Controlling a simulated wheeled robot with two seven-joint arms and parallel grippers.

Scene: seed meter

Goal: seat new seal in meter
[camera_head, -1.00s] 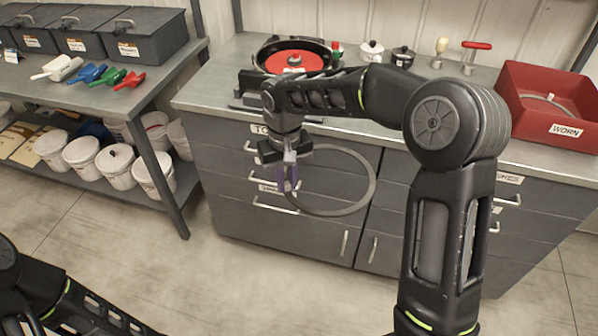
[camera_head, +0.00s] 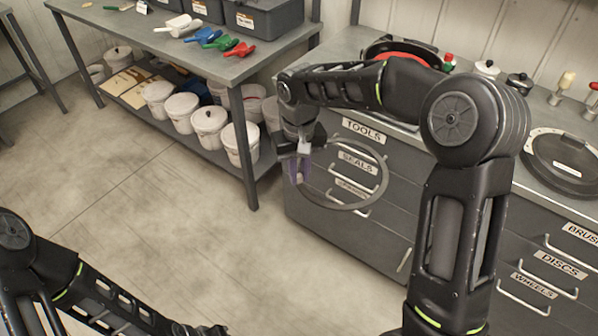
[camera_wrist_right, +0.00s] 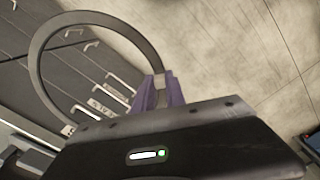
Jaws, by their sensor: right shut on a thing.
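The new seal is a thin grey ring (camera_head: 345,207). My right gripper (camera_head: 298,172), with purple fingers, is shut on its left edge in the head view. The ring hangs in the air in front of the drawer fronts, apart from the bench. In the right wrist view the ring (camera_wrist_right: 95,17) rises from between the purple fingers (camera_wrist_right: 160,92). The meter, a round black housing with a red part inside (camera_head: 412,57), sits on the bench top, partly hidden by my right arm. My left arm shows at the lower left; its fingers are out of view.
The grey bench has drawers labelled tools (camera_head: 362,131), seals and others. A round black lid-like part (camera_head: 565,160) lies at the right on the bench top. Small jars and handled tools stand at the back. A side table (camera_head: 262,55) with scoops stands left. The floor between is clear.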

